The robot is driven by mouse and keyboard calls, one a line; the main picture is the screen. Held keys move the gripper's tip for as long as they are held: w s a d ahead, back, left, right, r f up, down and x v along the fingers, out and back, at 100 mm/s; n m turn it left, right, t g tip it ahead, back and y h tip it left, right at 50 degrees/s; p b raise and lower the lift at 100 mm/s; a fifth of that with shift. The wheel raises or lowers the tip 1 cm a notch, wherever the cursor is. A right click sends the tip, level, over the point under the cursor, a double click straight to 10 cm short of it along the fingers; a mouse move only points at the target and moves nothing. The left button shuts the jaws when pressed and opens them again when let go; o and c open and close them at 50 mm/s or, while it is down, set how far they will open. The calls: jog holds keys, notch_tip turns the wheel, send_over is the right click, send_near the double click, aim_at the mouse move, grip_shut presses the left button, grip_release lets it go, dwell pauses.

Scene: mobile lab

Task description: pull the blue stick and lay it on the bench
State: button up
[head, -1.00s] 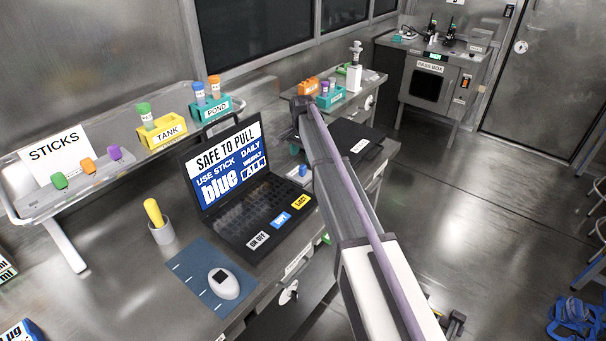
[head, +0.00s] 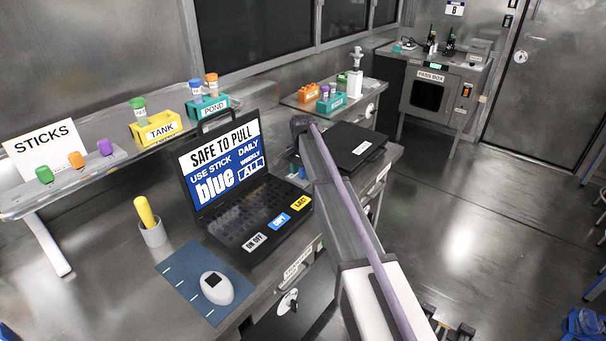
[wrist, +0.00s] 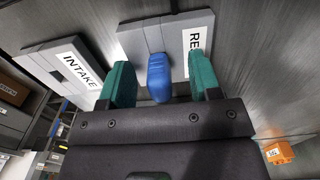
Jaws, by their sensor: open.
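The blue stick (wrist: 158,78) shows in the wrist view, its rounded end toward me. Its far end meets a light grey unit (wrist: 140,40) with a label that starts "RE", the rest cut off by my finger. My gripper (wrist: 161,82) is open, with one green finger on each side of the stick and visible gaps between. The stick is not seen in the head view, where my arm crosses the middle. The metal bench (head: 110,285) fills the left of the head view.
A black laptop (head: 235,222) reads "SAFE TO PULL", "USE STICK blue". A mouse (head: 216,288) lies on a blue mat (head: 178,268), beside a cup (head: 153,234). A shelf (head: 20,200) carries green, orange and purple sticks. A grey "INTAKE" unit (wrist: 65,70) is left in the wrist view.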

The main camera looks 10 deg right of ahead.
dwell(0.5)
grip_shut()
dwell(0.3)
jog(key=shift+r+p, duration=3.05)
